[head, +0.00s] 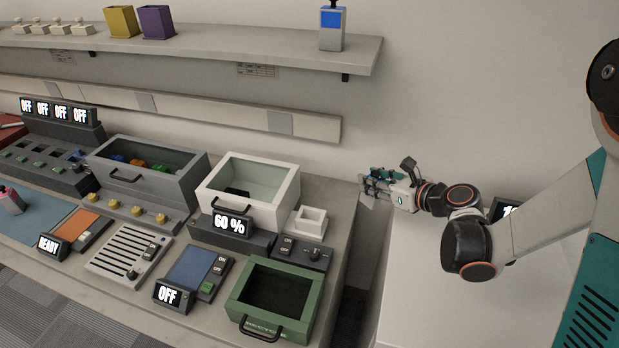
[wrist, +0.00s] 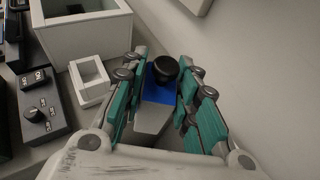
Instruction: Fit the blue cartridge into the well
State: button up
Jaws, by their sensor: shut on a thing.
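My gripper (head: 372,183) is stretched out over the gap at the right end of the bench, right of the small white square well (head: 311,220). In the wrist view its teal-padded fingers are shut on a grey piece with a blue face (wrist: 158,92) and a black round knob, which I take for the blue cartridge. It is held clear of the bench, and its lower end is hidden. The white well, open-topped and seemingly empty, also shows left of the fingers in the wrist view (wrist: 91,83).
A white bin (head: 284,205) with a 60 % display stands left of the well. A dark switch box (head: 302,254) and a green bin (head: 246,322) are in front. A grey bin (head: 187,185) holds coloured pieces. The shelf (head: 220,44) bears a blue-faced device (head: 331,42).

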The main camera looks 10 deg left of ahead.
jog(key=s+a+r+n+g+y, duration=0.2)
jog(key=a+n+g, duration=0.5)
jog(key=a, duration=0.9)
jog(key=shift+s+g+y+b, duration=0.15)
jog(key=shift+g+y+b, duration=0.25)
jog(key=shift+y, duration=0.4)
jog(key=shift+f+b, duration=0.15)
jog(key=shift+b, duration=0.15)
jog(key=shift+f+b, duration=2.15)
jog(key=shift+f, duration=0.65)
jog(key=shift+b, duration=0.35)
jog(key=shift+f+b, duration=1.7)
jog(key=shift+f, duration=1.05)
jog(key=o, duration=1.2)
jog(key=shift+d, duration=0.1)
